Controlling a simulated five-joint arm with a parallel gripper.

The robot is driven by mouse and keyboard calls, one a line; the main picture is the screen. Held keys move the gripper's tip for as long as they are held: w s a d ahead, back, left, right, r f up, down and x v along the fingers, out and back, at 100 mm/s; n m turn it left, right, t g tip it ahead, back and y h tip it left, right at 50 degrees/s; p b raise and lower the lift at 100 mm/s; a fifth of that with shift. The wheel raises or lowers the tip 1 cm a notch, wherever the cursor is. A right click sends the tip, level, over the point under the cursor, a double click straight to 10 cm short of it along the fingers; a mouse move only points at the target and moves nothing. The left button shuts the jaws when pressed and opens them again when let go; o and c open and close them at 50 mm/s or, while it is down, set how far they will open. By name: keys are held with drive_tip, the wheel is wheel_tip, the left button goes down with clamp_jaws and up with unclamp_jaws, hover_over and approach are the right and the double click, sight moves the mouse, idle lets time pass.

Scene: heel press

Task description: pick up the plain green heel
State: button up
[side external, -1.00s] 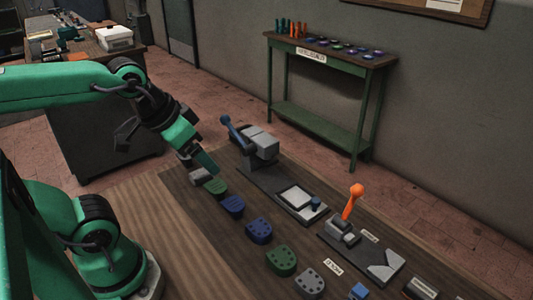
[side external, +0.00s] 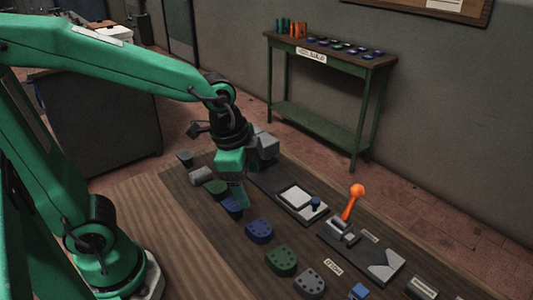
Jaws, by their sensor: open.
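A green heel (side external: 215,187) with no dots that I can see lies on the dark work surface, just left of my gripper. My gripper (side external: 240,203) points down over the row, in front of a dark blue heel (side external: 231,209) that it partly covers. The jaws are open, and I see nothing held between them. A second green heel (side external: 281,261) with dark dots lies nearer the front. A blue heel (side external: 258,231) with dots lies between them.
A grey dotted heel (side external: 308,285) lies at the front and a grey piece (side external: 201,175) at the row's far end. A lever device with an orange handle (side external: 353,202) stands right. A plate with a white pad (side external: 297,198) lies behind the row.

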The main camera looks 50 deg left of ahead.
sight(282, 257)
drive_tip(key=w+d+f+m+g, duration=0.1)
drive_tip(key=d+f+m, duration=0.2)
drive_tip(key=d+f+m+g, duration=0.1)
drive_tip(key=d+f+m, duration=0.1)
drive_tip(key=f+m, duration=0.1)
drive_tip(key=w+d+f+m, duration=0.1)
drive_tip(key=d+f+m, duration=0.2)
drive_tip(key=f, duration=0.1)
drive_tip(key=shift+w+d+f+g+y, duration=0.1)
drive_tip(key=shift+w+d+g+y, duration=0.2)
drive_tip(key=shift+g, duration=0.1)
drive_tip(key=shift+f, duration=0.1)
drive_tip(key=shift+f, duration=1.2)
drive_tip(key=shift+f, duration=2.6)
